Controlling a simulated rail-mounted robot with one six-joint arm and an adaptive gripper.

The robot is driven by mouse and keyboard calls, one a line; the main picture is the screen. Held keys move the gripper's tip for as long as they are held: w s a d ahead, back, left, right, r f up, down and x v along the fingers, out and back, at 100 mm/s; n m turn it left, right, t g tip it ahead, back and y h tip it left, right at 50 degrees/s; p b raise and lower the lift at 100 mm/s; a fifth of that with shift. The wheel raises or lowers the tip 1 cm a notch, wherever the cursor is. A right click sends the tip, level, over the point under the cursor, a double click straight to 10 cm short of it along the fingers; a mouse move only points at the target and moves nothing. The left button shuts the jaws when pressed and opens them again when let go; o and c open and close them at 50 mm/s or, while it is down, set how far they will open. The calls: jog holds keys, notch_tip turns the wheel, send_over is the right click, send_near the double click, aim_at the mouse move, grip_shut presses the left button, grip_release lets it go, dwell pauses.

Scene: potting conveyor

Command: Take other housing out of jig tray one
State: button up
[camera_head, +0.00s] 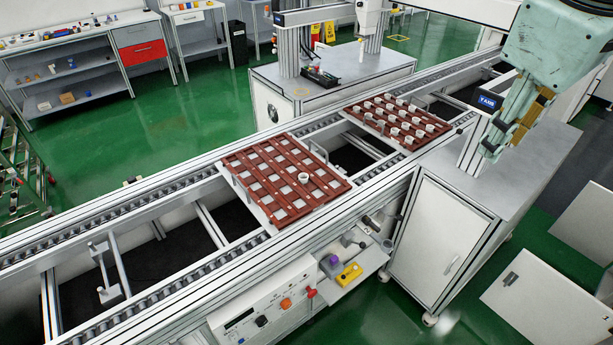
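A reddish-brown jig tray (252,173) lies on a light carrier plate on the conveyor, mid-picture. One white ring-shaped housing (331,176) stands in it near its right edge; the other cells look empty. A second reddish-brown tray (377,127) lies further along the conveyor to the right and holds several white housings (405,125). No label tells which tray is number one. My teal gripper (502,151) hangs at the upper right, pointing down, well apart from both trays. Its fingers overlap in this view, so I cannot tell its opening. I see nothing held.
The conveyor's metal side rails (130,222) run diagonally past both trays. A grey-topped cabinet (480,190) stands below my gripper. A machine on a white base (335,85) stands behind the conveyor. A yellow item (349,274) lies on the front shelf.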

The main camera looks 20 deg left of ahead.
jog(key=w+a+f+n, duration=0.7)
jog(key=w+a, duration=0.4)
jog(key=w, duration=0.1)
jog(key=w+a+f+n, duration=0.6)
jog(key=w+a, duration=0.5)
jog(key=w, duration=0.1)
jog(key=w+a+f+n+p, duration=0.1)
jog(key=a+f+n, duration=0.5)
jog(key=a+f, duration=0.6)
jog(key=w+a+f+n, duration=0.4)
jog(key=a+f+n, duration=0.2)
jog(key=a+f, duration=0.7)
jog(key=shift+w+a+f+t+p, duration=0.2)
jog(key=shift+a+t+p, duration=0.15)
jog(key=shift+a, duration=0.2)
jog(key=shift+f, duration=0.1)
jog(key=shift+b+x, duration=0.5)
jog(key=shift+x, duration=3.65)
jog(key=shift+d+f, duration=0.1)
jog(key=shift+d, duration=0.05)
